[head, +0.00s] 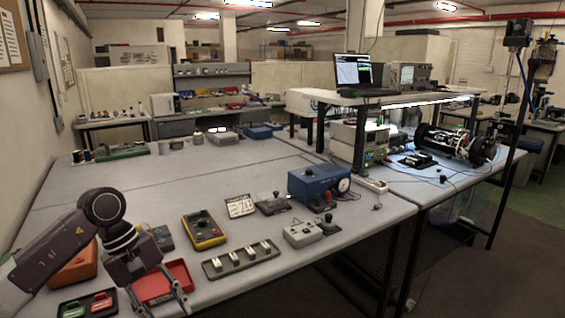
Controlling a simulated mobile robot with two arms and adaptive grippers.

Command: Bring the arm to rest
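My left arm comes in from the left edge over the near left part of the grey table (130,210). My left gripper (160,306) points down, its two fingers spread apart with nothing visible between them. It is above or in front of a red tray (178,270); whether it touches the tray I cannot tell. My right gripper is not in view. A cylinder-shaped apparatus (455,143) with exposed inner parts lies on the right-hand bench.
Near the gripper are a black tray with red and green pieces (88,305), an orange box (72,268), a yellow multimeter (203,230) and a slotted tray (240,260). A blue gauge box (318,185) stands further right. The table's middle is mostly clear.

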